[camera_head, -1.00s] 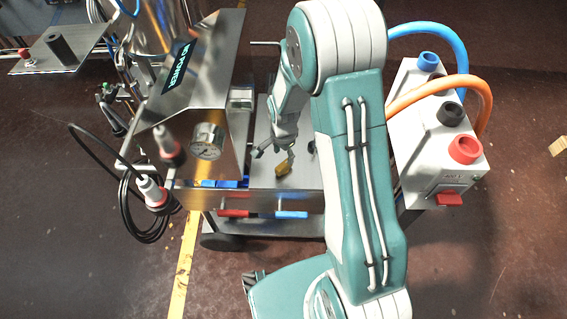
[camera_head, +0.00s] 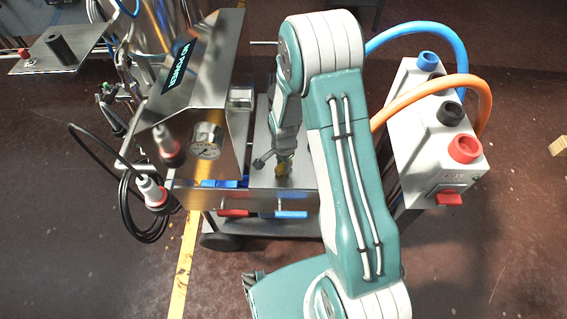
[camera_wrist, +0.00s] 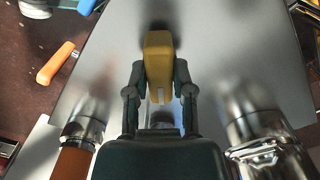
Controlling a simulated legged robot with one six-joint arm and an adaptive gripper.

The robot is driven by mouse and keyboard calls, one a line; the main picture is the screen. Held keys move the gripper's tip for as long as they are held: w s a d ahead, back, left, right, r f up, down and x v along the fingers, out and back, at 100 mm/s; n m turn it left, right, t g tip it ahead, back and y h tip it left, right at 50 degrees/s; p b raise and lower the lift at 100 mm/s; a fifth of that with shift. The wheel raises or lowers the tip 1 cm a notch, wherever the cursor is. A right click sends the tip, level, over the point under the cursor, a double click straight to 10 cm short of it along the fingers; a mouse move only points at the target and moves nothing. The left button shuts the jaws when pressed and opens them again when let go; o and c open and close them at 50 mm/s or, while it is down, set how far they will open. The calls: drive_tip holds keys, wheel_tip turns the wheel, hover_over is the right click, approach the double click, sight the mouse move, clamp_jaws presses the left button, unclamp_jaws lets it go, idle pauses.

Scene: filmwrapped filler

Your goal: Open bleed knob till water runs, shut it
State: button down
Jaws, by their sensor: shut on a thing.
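The yellow knob (camera_wrist: 158,50) stands out from a grey metal surface. In the wrist view my gripper (camera_wrist: 159,92) is shut on it, one finger on each side. I cannot read the knob's turn angle. No running water shows in either view.
A steel housing with a round gauge (camera_head: 206,141) stands left of my gripper. Red (camera_head: 233,213) and blue (camera_head: 291,215) handles are at the cart's front. Shiny metal fittings (camera_wrist: 90,122) (camera_wrist: 258,128) flank the gripper. A white box (camera_head: 437,130) with hoses is right.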

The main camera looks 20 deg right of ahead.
drive_tip(key=shift+n, duration=0.3)
drive_tip(key=n, duration=0.3)
drive_tip(key=shift+n, duration=0.3)
drive_tip(key=n, duration=0.4)
drive_tip(key=shift+n, duration=0.3)
drive_tip(key=n, duration=0.4)
drive_tip(key=shift+w, duration=0.1)
drive_tip(key=shift+n, duration=2.5)
drive_tip(key=shift+c, duration=2.4)
unclamp_jaws()
